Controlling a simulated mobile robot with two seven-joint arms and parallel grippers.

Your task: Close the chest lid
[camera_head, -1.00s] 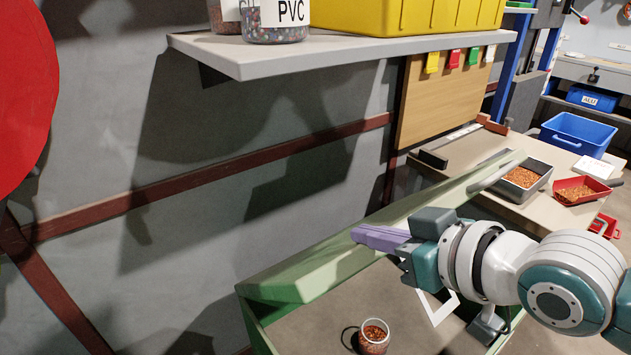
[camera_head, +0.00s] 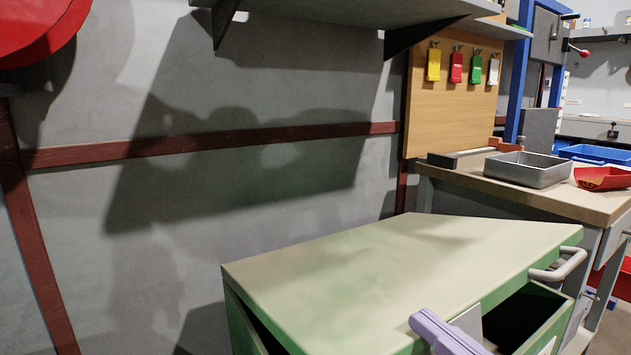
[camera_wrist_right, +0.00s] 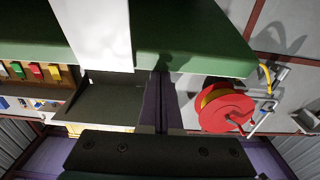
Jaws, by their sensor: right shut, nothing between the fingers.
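The green chest has its lid (camera_head: 400,265) low over the box in the head view, sloping slightly and still apart from it. A dark gap shows at the right end, above the chest wall (camera_head: 548,328), and another at the left. A grey handle (camera_head: 562,266) sits on the lid's right end. My right gripper (camera_head: 440,328) shows only as purple fingers at the bottom edge, by the lid's front edge. In the right wrist view the fingers (camera_wrist_right: 160,105) are shut and empty, below a broad green panel (camera_wrist_right: 195,45). Whether they touch it is unclear. My left gripper is out of view.
A workbench (camera_head: 500,185) behind the chest holds a grey metal tray (camera_head: 528,170) and a red scoop-like tray (camera_head: 603,178). A shelf (camera_head: 350,18) juts from the wall above. A red reel (camera_wrist_right: 228,108) shows in the right wrist view.

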